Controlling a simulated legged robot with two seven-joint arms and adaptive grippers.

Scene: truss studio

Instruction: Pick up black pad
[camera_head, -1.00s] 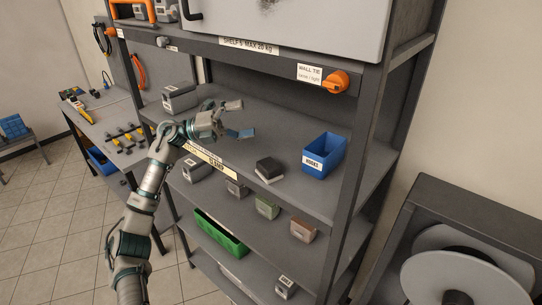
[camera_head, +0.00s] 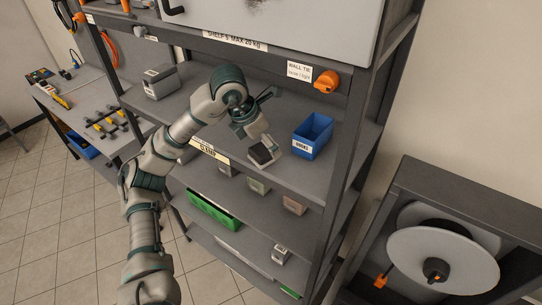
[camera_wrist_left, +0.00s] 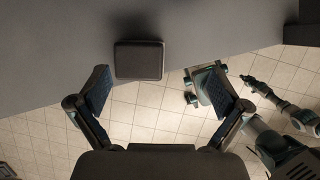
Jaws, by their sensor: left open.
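The black pad (camera_wrist_left: 139,60) is a dark, rounded square block near the shelf's front edge. In the wrist view it lies ahead of my left gripper (camera_wrist_left: 159,72), left of the middle between the two spread fingers, and no finger clearly touches it. In the head view my left gripper (camera_head: 262,122) is over the middle shelf, and its wrist and fingers partly hide the pad (camera_head: 264,153). The left gripper is open and empty. What looks like my right gripper (camera_wrist_left: 248,82) shows small at the right of the wrist view; its fingers are too small to read.
A blue bin (camera_head: 312,136) stands right of the pad on the same shelf. A grey box (camera_head: 160,82) stands at its left end. A lower shelf holds small boxes and a green bin (camera_head: 213,210).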

